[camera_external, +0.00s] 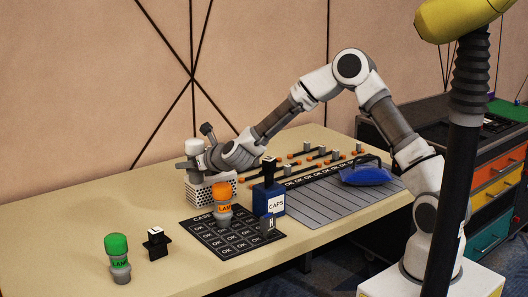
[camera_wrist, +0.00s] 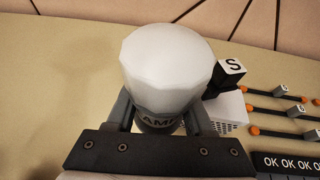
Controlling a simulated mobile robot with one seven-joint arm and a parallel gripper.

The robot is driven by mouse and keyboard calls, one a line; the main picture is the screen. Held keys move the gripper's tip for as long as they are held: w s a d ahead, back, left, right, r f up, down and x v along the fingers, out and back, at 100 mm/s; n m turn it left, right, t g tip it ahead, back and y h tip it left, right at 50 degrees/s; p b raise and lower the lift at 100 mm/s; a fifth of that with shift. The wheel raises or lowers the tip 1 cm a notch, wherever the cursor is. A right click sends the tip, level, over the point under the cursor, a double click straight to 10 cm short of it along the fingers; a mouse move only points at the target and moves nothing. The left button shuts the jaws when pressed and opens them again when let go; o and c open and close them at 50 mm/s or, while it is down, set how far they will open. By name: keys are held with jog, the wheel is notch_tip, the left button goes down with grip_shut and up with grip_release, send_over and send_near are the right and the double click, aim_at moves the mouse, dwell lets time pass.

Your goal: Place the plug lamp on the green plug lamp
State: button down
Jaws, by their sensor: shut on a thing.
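A white plug lamp (camera_external: 194,146) with a grey base is held by my gripper (camera_external: 188,166) over the perforated white box at the back of the table. In the wrist view the white lamp (camera_wrist: 165,62) fills the space between the two fingers of my gripper (camera_wrist: 160,115). Part of the word LAMP shows on its base. The gripper is shut on this lamp. The green plug lamp (camera_external: 117,245) stands upright on the table at the front left, well apart from my gripper. It is not visible in the wrist view.
An orange plug lamp (camera_external: 222,190) stands on a black mat (camera_external: 235,235) marked with OK cells. Nearby are the perforated box (camera_external: 212,189), a blue CAPS box (camera_external: 269,202) and a small black item (camera_external: 156,242) beside the green lamp. The table's left side is clear.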

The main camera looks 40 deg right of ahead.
jog(key=shift+s+a+r, duration=0.15)
jog(key=shift+r, duration=0.15)
jog(key=s+a+r+n+g+y+p, duration=0.1)
jog(key=s+a+r+n+y+p, duration=0.1)
jog(key=s+a+r, duration=0.4)
jog(key=s+a+r+n+y+p, duration=0.1)
jog(key=s+a+r+y+p, duration=0.15)
jog(key=a, duration=0.55)
jog(key=s+a+r+n+g+y+p, duration=0.1)
jog(key=s+a+r+n, duration=0.1)
jog(key=s+a+r, duration=0.4)
jog(key=a+f, duration=0.3)
jog(key=a, duration=0.1)
jog(key=s+a+f, duration=0.1)
jog(key=a+f, duration=0.2)
jog(key=a, duration=0.1)
jog(key=s+a+f+p, duration=0.1)
jog(key=a+f, duration=0.2)
jog(key=a, duration=0.1)
jog(key=shift+s+f, duration=0.1)
jog(key=shift+s, duration=0.1)
jog(key=shift+f, duration=2.05)
jog(key=shift+f+b, duration=0.25)
jog(key=shift+b, duration=0.25)
jog(key=shift+c, duration=1.4)
grip_release()
jog(key=shift+r, duration=0.15)
